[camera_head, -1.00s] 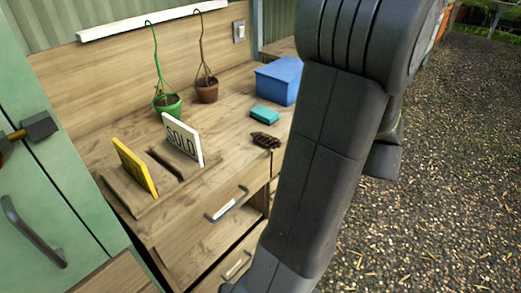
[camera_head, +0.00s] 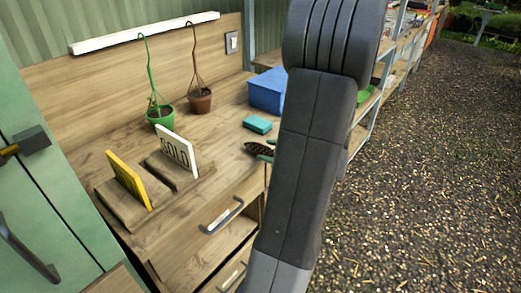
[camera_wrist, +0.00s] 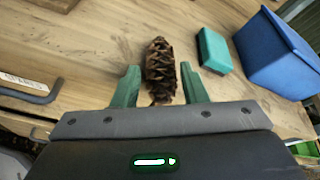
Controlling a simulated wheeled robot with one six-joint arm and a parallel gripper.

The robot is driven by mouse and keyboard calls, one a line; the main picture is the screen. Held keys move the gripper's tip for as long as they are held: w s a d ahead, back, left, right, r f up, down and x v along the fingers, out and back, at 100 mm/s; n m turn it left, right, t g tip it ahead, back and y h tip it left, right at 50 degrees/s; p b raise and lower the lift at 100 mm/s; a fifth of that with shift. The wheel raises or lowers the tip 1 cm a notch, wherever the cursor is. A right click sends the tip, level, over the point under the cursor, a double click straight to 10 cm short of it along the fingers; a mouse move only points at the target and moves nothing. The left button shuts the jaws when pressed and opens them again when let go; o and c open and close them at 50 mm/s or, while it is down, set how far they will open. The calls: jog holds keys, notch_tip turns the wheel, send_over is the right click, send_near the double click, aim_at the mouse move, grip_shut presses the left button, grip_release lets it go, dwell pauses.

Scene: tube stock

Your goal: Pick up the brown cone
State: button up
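The brown cone (camera_wrist: 160,68) lies on the wooden bench top, long and scaly. In the wrist view it sits between the two green fingers of my gripper (camera_wrist: 159,67), with a gap on each side. My gripper is open. In the head view the cone (camera_head: 257,148) is near the bench's front edge. The green fingertips of my gripper (camera_head: 268,150) show at its right side, and my arm hides the rest of the gripper. I cannot tell the exact height of the fingers above the bench.
A teal block (camera_head: 257,124) and a blue box (camera_head: 267,90) lie behind the cone. Two hanging pots, green (camera_head: 160,116) and brown (camera_head: 200,100), stand farther back. A "SOLD" sign (camera_head: 176,152) and a yellow sign (camera_head: 128,180) stand left. A drawer handle (camera_head: 222,216) juts out below.

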aim_at(259, 149)
jog(key=shift+x, duration=1.3)
jog(key=c, duration=0.7)
